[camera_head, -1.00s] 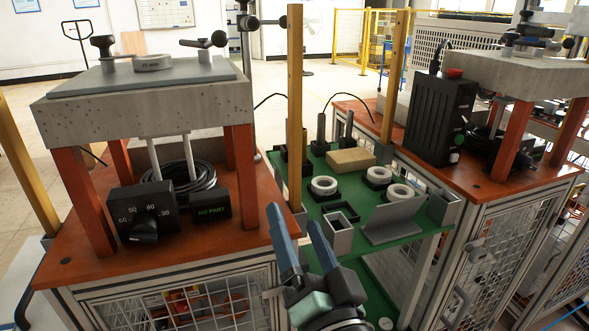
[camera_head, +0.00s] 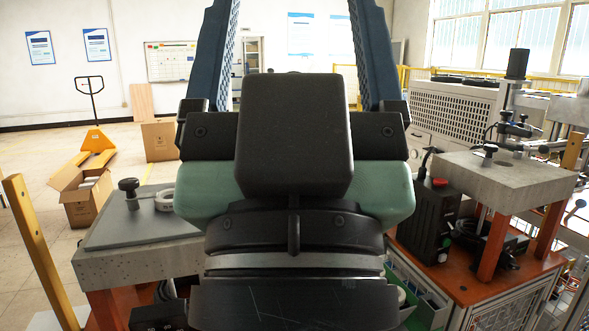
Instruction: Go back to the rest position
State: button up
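My gripper (camera_head: 293,40) fills the middle of the view, close to the camera and pointing up. Its two blue fingers stand wide apart, with nothing seen between them; their tips are cut off by the top edge. My gripper's body hides the middle of the work area, including most of the green shelf.
The right station's concrete slab (camera_head: 500,175) stands on orange legs beside a black box (camera_head: 430,215). A yellow post (camera_head: 38,250) rises at the far left. Open cardboard boxes (camera_head: 82,200) and a pallet jack (camera_head: 97,142) are on the floor behind.

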notch_tip(320, 180, up, 17)
jog(key=p, duration=1.4)
